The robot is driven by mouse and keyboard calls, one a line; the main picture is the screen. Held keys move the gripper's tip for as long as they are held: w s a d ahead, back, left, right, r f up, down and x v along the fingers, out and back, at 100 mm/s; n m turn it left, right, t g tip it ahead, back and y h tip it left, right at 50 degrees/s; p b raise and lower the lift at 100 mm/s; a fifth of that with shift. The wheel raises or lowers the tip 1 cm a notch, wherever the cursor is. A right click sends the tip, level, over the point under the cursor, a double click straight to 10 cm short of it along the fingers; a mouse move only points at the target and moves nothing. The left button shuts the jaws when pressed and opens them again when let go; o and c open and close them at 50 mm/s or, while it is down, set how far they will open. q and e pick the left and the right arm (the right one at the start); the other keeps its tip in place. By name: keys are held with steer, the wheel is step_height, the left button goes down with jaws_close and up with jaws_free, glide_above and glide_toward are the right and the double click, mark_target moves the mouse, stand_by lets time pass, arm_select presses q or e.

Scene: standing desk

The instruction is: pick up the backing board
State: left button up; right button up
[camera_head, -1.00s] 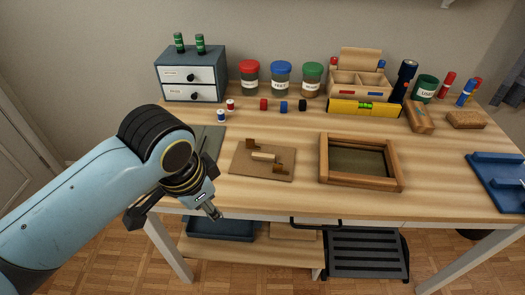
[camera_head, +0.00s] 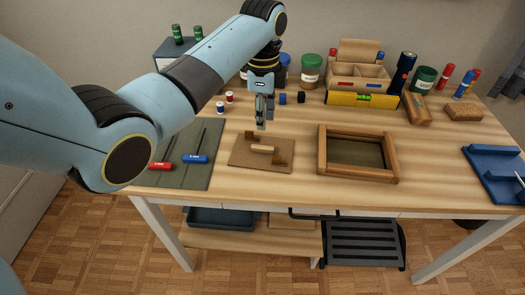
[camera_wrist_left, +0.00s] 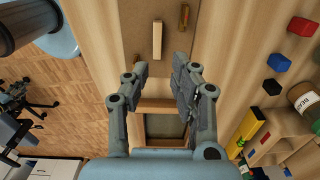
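The backing board (camera_head: 243,159) appears to be the flat brown panel lying on the desk. It bears a pale wooden bar (camera_head: 262,149) in its middle and two small brown brackets. My left gripper (camera_head: 261,124) hangs pointing down above the board's far edge, apart from it. In the left wrist view the fingers are spread and empty (camera_wrist_left: 160,66). The board (camera_wrist_left: 141,22) and its bar (camera_wrist_left: 157,40) show beyond the fingertips there. My right gripper is in neither view.
A wooden frame (camera_head: 322,160) lies right of the board. A green mat (camera_head: 200,174) with red and blue screwdrivers lies left. Thread spools, jars, a wooden organiser (camera_head: 357,78) and a yellow level line the back. A blue tray (camera_head: 490,178) sits far right. The front strip is clear.

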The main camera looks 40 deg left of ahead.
mark_target(263, 147)
arm_select(q)
steer(key=f, duration=0.4)
steer(key=f+b, duration=0.1)
steer(key=f, duration=0.4)
steer(key=shift+s+d, duration=0.1)
steer(key=shift+s, duration=0.1)
jaws_close()
